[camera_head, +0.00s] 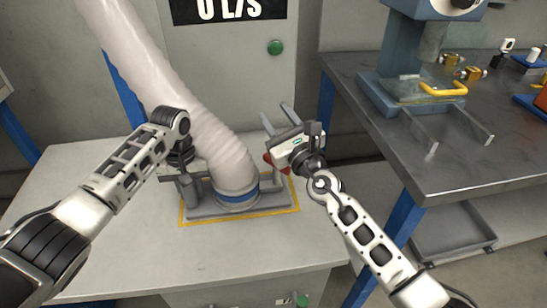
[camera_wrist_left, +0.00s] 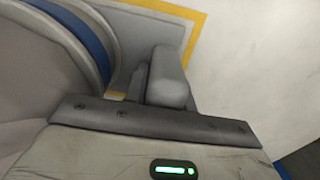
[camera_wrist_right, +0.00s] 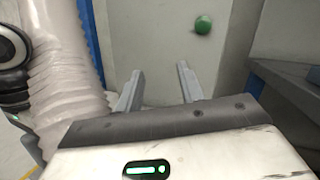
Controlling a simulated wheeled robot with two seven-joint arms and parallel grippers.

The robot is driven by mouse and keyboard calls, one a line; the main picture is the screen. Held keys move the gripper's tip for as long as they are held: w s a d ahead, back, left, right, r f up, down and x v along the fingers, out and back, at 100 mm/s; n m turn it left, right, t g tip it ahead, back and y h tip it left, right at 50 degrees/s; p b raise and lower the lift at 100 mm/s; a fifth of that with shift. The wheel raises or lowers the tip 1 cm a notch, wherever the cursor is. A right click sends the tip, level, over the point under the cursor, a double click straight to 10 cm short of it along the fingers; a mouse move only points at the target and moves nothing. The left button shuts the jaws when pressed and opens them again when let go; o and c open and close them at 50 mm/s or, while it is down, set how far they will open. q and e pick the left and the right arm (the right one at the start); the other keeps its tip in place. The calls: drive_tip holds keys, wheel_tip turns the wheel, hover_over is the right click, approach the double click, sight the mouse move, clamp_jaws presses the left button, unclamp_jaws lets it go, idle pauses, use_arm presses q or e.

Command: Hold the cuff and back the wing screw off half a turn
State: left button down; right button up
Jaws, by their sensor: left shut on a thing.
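The pale ribbed hose (camera_head: 215,140) ends in a cuff with a blue band (camera_head: 238,196) on the grey base plate. In the left wrist view the blue band (camera_wrist_left: 85,35) shows at the upper left. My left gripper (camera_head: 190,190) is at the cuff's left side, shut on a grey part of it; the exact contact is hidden. My right gripper (camera_head: 280,118) is open and empty, right of the hose, its fingers spread and apart from anything. A red part (camera_head: 270,162), perhaps the wing screw, shows partly behind my right gripper.
A yellow outline (camera_head: 240,217) frames the base plate on the white table (camera_head: 110,230). A cabinet with a green button (camera_head: 275,47) stands behind. A dark bench (camera_head: 455,165) with a blue fixture stands at right. The table front is clear.

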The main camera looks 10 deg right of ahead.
sight(276, 172)
drive_tip(key=s+d+f+g+y, duration=0.4)
drive_tip(key=s+d+f+g, duration=0.15)
drive_tip(key=s+f, duration=0.5)
drive_tip(key=shift+n, duration=0.4)
drive_tip(key=x, duration=0.3)
drive_tip(key=r+x, duration=0.1)
drive_tip(key=x, duration=0.6)
drive_tip(key=shift+w+a+r, duration=0.15)
drive_tip(key=shift+r, duration=0.1)
clamp_jaws()
drive_tip(key=shift+y, duration=0.3)
